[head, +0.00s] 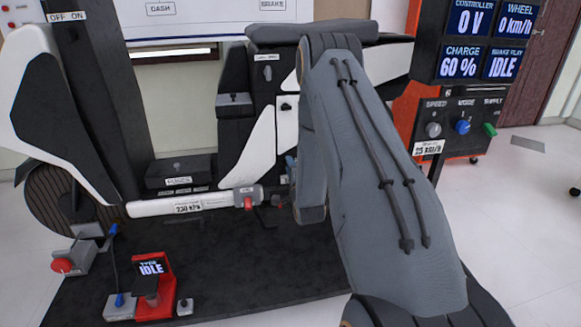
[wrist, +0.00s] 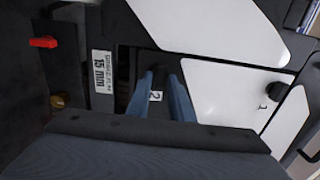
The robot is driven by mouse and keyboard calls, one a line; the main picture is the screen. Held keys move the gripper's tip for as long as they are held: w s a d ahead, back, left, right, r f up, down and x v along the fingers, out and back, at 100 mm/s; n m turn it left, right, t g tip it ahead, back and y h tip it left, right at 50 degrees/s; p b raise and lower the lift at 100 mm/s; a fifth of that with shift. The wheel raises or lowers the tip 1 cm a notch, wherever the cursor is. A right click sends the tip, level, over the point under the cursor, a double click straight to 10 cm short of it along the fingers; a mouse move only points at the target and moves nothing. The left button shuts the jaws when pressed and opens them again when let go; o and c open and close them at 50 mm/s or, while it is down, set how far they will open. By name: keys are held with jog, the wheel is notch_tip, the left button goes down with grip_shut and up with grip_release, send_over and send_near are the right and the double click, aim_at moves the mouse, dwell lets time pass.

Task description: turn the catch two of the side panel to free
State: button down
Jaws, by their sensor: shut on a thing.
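In the wrist view my gripper (wrist: 160,76) has its two blue fingers close together around a small dark catch (wrist: 158,70). The catch's exact angle is hard to make out, being dark and partly covered by the fingers. White panel sections (wrist: 225,88) lie just right of it. In the head view white panel sections (head: 262,142) stand in the black frame, and my arm hides most of my gripper and the catch.
A tag reading 15 mm (wrist: 102,70), a red lever (wrist: 43,42) and a brass knob (wrist: 60,101) lie left of my fingers. In the head view a white bar with a 230 kPa tag (head: 160,207) runs low, left of my arm. A display console (head: 487,45) stands at right.

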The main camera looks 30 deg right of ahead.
jog(key=c, duration=1.8)
grip_release()
jog(key=p+v, duration=0.1)
jog(key=v, duration=0.7)
jog(key=shift+w, duration=0.15)
